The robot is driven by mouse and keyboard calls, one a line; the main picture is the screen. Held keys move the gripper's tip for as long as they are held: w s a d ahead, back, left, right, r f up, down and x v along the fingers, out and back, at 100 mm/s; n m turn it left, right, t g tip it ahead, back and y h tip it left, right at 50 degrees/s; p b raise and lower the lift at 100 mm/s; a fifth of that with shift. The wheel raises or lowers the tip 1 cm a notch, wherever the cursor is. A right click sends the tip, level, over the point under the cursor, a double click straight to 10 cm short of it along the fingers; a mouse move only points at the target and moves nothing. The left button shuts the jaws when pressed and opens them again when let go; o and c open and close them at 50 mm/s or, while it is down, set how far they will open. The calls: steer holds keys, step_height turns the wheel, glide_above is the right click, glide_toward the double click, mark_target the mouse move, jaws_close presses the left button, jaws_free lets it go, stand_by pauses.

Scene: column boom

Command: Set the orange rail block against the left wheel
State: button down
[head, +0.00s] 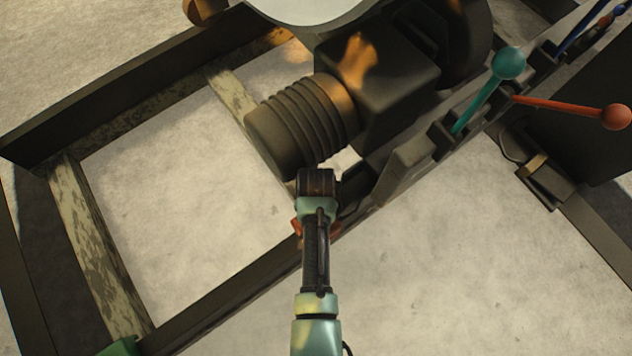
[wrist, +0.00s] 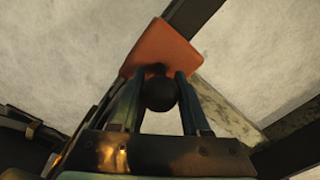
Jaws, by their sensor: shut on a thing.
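The orange rail block (wrist: 160,48) shows in the wrist view, just beyond my fingertips, with a dark round knob (wrist: 160,95) on its near side. My gripper (wrist: 160,77) is shut on the block by this knob, one finger on each side. In the head view only a small orange edge of the block (head: 297,227) shows beside my gripper (head: 317,184), over the dark frame rail (head: 240,284). My wrist hides the rest. I cannot tell whether the block touches the rail. I cannot make out the left wheel for certain in either view.
A ribbed dark motor (head: 300,120) stands just beyond my gripper. Levers with a teal knob (head: 509,62) and a red knob (head: 616,117) rise at the right. A worn crossbar (head: 95,245) spans the frame at the left. Pale bare floor shows between the beams.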

steer(key=shift+w+r, duration=0.1)
steer(key=shift+c, duration=1.5)
jaws_free()
steer(key=shift+s, duration=0.2)
step_height(320, 180, up, 13)
steer(key=p, duration=0.6)
steer(key=shift+w+p, duration=0.1)
steer(key=shift+p, duration=0.3)
